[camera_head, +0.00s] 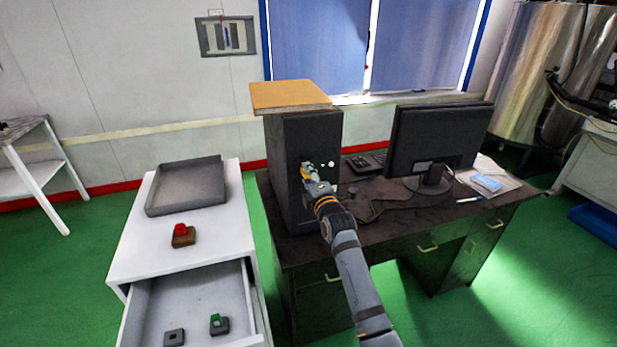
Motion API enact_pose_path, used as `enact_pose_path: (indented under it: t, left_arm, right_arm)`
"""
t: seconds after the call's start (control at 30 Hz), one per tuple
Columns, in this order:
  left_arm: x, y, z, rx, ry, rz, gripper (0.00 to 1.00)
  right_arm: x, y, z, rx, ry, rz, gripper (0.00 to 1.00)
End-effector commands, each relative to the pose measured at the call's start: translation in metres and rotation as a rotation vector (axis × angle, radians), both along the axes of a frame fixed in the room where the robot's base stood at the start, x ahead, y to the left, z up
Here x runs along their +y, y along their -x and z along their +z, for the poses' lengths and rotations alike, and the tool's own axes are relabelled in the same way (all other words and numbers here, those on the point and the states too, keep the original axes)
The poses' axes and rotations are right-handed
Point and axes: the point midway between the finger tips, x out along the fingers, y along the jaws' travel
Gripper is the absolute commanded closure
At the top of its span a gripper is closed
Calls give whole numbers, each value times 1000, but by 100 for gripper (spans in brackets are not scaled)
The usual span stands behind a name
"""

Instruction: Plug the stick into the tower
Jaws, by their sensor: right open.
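The tower (283,190) is a tall dark computer case standing upright at the left end of the dark desk. My right gripper (307,172) is in front of the tower's face, at about mid height, with its arm coming up from the bottom of the view. Its jaws are open. Whether it touches the tower is too small to tell. Small white and green spots (327,164) show on the tower's face just right of the gripper. I cannot make out the stick for certain; the gripper hides part of the tower's front. My left gripper is out of view.
A tan board (290,95) lies on top of the tower. A monitor (438,137) and a keyboard (366,162) stand to its right on the desk (400,215). A white cabinet (135,243) with an open drawer (205,295) is to the left, carrying a grey tray (186,209).

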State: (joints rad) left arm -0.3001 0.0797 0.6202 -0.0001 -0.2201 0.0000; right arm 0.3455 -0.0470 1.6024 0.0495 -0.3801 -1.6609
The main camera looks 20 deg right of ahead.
Motion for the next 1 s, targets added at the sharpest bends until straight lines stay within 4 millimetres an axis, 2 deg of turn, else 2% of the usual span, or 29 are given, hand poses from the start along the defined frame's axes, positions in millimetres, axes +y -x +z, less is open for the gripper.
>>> enact_pose_path:
  t: [0.17,0.27,0.5,0.7,0.83,1.0]
  left_arm:
    - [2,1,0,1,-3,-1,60]
    - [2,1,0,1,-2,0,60]
    - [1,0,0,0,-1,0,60]
    - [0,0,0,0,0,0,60]
    - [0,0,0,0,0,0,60]
    - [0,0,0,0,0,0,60]
  right_arm:
    - [0,2,-1,1,0,0,59]
    - [0,14,-1,0,0,0,59]
    - [-3,72,-2,2,0,-1,59]
    - [-4,109,-1,2,0,0,59]
    - [-4,118,0,1,0,0,59]
    - [-4,120,-1,1,0,0,59]
